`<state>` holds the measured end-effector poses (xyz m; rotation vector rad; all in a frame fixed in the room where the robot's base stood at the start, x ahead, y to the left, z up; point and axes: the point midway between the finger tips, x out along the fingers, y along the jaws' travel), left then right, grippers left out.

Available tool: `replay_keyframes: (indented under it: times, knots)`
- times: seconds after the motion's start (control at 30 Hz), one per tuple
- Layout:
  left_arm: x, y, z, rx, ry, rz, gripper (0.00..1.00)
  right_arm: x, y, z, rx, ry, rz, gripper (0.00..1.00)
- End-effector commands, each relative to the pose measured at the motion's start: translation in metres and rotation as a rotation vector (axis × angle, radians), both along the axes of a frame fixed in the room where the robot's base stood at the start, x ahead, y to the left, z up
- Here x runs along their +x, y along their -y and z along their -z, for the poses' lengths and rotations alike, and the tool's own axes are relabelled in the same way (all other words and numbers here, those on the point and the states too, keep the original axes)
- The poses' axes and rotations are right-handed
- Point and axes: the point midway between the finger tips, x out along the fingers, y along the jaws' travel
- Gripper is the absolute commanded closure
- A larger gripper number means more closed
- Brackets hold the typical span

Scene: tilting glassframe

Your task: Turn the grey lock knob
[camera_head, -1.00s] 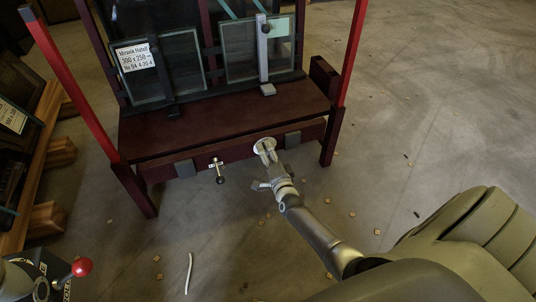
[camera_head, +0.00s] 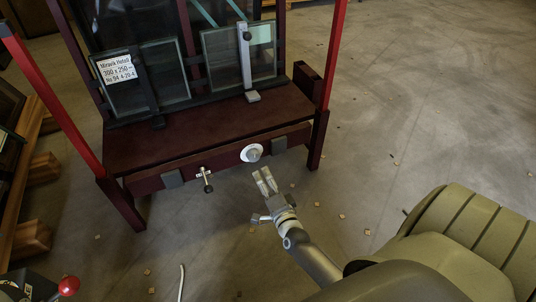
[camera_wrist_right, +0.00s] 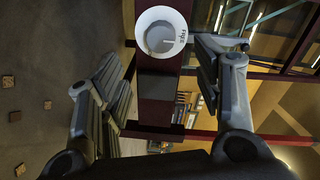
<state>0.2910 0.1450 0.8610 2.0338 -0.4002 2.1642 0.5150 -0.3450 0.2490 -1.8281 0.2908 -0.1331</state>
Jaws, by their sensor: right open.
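The grey lock knob (camera_head: 253,154) sits in a round white plate on the front of the dark red frame base (camera_head: 140,184). In the right wrist view the knob (camera_wrist_right: 161,39) faces me, its white ring (camera_wrist_right: 144,24) carrying a small printed word that I cannot read for sure. My right gripper (camera_head: 265,181) is open and empty, just in front of and below the knob, apart from it. In the right wrist view its two fingers (camera_wrist_right: 160,88) stand wide to either side. My left gripper does not show.
A black-handled metal pin or latch (camera_head: 205,179) hangs on the base left of the knob. Glass panes (camera_head: 145,78) with a paper label (camera_head: 117,68) lean in the frame above. A red-topped lever (camera_head: 68,285) stands at lower left.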

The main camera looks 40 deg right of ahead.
Motion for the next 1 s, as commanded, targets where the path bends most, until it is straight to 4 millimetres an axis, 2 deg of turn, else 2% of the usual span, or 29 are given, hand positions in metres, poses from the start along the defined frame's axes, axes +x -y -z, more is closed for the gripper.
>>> replay_keyframes:
  times: [0.1, 0.23, 0.8, 0.87, 1.0]
  knots:
    - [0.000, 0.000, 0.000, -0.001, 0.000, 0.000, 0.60, -0.012, -0.004, 0.000, 0.000, -0.001, 0.000, 0.40]
    - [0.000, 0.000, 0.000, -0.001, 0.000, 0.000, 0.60, -0.018, -0.005, -0.001, 0.000, 0.000, 0.000, 0.40]
    - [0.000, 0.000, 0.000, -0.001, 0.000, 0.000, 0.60, -0.019, -0.006, -0.002, 0.000, 0.000, 0.000, 0.40]
    - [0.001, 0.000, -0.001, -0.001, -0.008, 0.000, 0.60, -0.019, -0.005, -0.005, 0.000, 0.001, 0.000, 0.40]
    - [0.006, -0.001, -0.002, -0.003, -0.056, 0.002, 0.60, -0.018, -0.005, -0.027, 0.000, 0.001, 0.000, 0.40]
